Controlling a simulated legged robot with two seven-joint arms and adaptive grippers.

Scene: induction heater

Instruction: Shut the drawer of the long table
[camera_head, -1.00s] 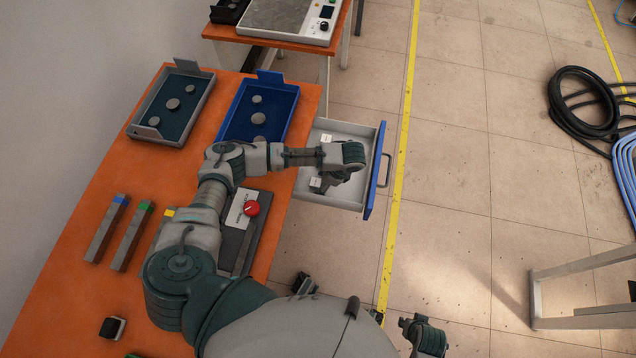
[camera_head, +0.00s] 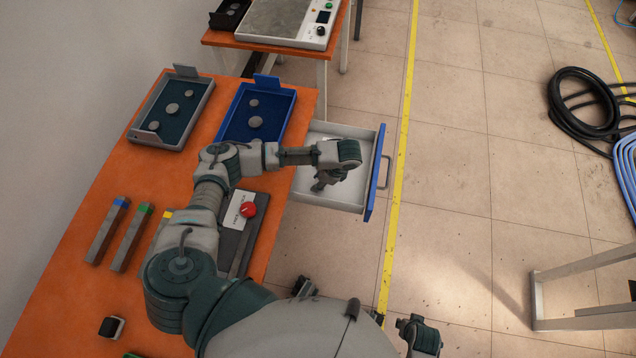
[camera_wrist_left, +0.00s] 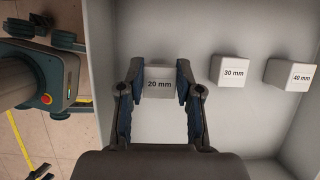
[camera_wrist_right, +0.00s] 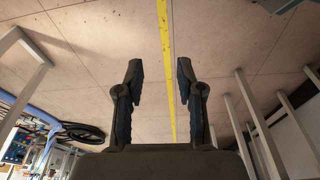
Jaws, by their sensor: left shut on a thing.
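The drawer (camera_head: 376,178) of the long table (camera_head: 60,285) stands pulled out to the right, with a blue front and grey handle (camera_head: 387,172). My left gripper (camera_head: 319,186) reaches down inside it. In the left wrist view the left gripper (camera_wrist_left: 161,72) is shut on a pale block marked 20 mm (camera_wrist_left: 159,86). Blocks marked 30 mm (camera_wrist_left: 230,71) and 40 mm (camera_wrist_left: 291,76) sit beside it on the drawer floor. My arm hides part of the drawer in the head view. My right gripper (camera_wrist_right: 159,70) is open and empty above the floor.
A blue tray (camera_head: 233,135) and a grey tray (camera_head: 139,136) with discs lie on the table. A panel with a red knob (camera_head: 249,210) sits near the drawer-side edge. Open floor lies right of the drawer, with black hose (camera_head: 556,105) farther off.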

